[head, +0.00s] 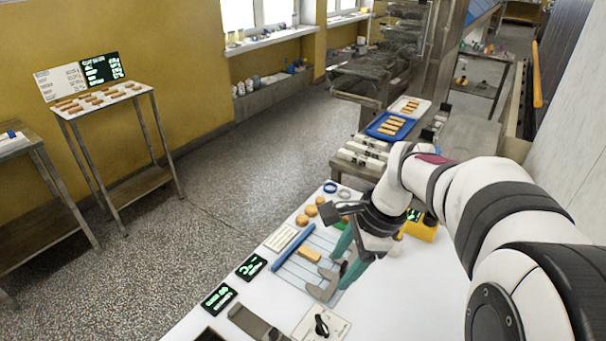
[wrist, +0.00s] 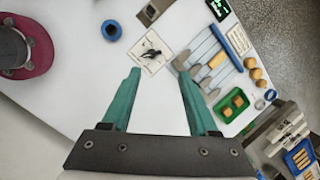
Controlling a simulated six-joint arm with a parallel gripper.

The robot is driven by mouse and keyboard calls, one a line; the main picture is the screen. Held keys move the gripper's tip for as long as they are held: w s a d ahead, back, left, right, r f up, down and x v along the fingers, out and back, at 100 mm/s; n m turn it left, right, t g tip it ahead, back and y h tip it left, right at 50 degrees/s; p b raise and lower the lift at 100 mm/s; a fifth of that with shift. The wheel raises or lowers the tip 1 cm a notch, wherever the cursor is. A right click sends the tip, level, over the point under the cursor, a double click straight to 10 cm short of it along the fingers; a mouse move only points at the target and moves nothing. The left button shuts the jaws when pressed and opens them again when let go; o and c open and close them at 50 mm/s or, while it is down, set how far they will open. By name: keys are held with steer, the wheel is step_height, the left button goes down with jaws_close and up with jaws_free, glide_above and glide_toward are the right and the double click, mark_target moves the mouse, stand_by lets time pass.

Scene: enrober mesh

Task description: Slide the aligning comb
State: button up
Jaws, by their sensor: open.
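A long blue bar (head: 293,247) lies along the left edge of a set of pale parallel lanes on the white table; it also shows in the wrist view (wrist: 224,48). I cannot tell for sure whether this bar is the aligning comb. Two grey blunt pieces (wrist: 196,72) lie at the opposite ends of the lanes. One tan bar-shaped piece (head: 310,253) rests on the lanes. My gripper (head: 339,272) is open and empty, with teal fingers; in the head view it overlaps the lanes' right side. In the wrist view the fingers (wrist: 159,72) point at the white table beside the lanes.
A white plate (wrist: 152,51) with a black object lies near the lanes. A green tray (wrist: 226,117) with two brown pieces, round buns (wrist: 256,73), a white card (head: 281,237) and dark displays (head: 251,267) surround them. A blue tray (head: 376,132) stands farther back.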

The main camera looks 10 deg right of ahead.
mark_target(345, 263)
steer(key=w+d+f+m+t, duration=0.2)
steer(key=w+d+f+m, duration=0.5)
steer(key=w+d+m, duration=0.3)
steer(key=shift+n, duration=0.7)
steer(key=x, duration=1.5)
steer(key=shift+w+d, duration=0.15)
steer(key=shift+d, duration=0.2)
jaws_close()
steer(key=shift+r, duration=0.1)
